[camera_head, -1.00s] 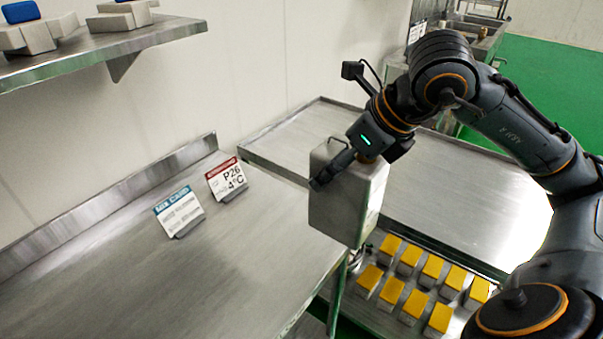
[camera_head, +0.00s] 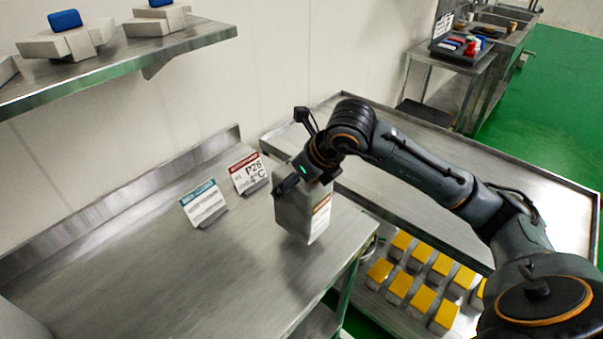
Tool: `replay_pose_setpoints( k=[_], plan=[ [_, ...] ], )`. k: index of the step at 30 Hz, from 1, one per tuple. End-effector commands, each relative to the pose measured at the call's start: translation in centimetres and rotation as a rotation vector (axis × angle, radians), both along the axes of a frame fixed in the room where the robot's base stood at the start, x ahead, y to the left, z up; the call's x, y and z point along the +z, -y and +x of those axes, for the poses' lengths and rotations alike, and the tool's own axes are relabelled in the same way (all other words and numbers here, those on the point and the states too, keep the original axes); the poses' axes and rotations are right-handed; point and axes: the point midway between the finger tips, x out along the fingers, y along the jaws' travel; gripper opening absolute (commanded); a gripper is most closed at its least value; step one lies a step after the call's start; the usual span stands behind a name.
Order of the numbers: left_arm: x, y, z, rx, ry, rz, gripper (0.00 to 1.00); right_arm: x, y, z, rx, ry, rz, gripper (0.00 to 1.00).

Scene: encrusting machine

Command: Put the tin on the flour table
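The tin (camera_head: 302,212) is a grey metal box with a white and orange label on its right side. My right gripper (camera_head: 290,186) is at its top and appears shut on it; the arm comes in from the right. The tin is over the right end of the left steel table (camera_head: 150,270), near its edge. I cannot tell whether its base touches the tabletop. The fingertips are partly hidden by the wrist and the tin. My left gripper is not in view.
Two sign cards, one blue-headed (camera_head: 203,204) and one red-headed (camera_head: 249,175), stand at the table's back. A second steel table (camera_head: 420,150) lies to the right, with several yellow-topped blocks (camera_head: 421,299) on its lower shelf. A wall shelf (camera_head: 120,62) overhangs at upper left. The front-left tabletop is clear.

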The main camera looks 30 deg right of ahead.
Motion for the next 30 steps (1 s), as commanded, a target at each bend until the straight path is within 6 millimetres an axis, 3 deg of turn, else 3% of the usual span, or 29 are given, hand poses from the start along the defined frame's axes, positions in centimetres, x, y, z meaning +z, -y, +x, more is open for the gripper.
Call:
replay_pose_setpoints(
  k=[10,19,20,21,23,30],
  plan=[
    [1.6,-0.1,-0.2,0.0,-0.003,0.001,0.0,-3.2,-0.3,0.7,0.0,0.005,0.002,0.1],
    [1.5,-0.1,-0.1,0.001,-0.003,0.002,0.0,-3.6,-0.3,0.7,-0.001,0.007,0.002,0.1],
    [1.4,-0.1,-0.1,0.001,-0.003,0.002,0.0,-4.0,-0.3,0.6,0.001,-0.002,0.0,0.77],
    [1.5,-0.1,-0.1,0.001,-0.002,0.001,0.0,-4.0,-0.3,0.6,0.001,-0.002,0.0,0.85],
    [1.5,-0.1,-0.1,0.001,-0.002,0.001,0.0,-3.9,-0.3,0.6,0.0,-0.002,-0.001,0.96],
    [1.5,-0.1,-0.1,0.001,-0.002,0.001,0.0,-3.9,-0.3,0.6,0.0,-0.002,-0.001,0.96]
  ],
)
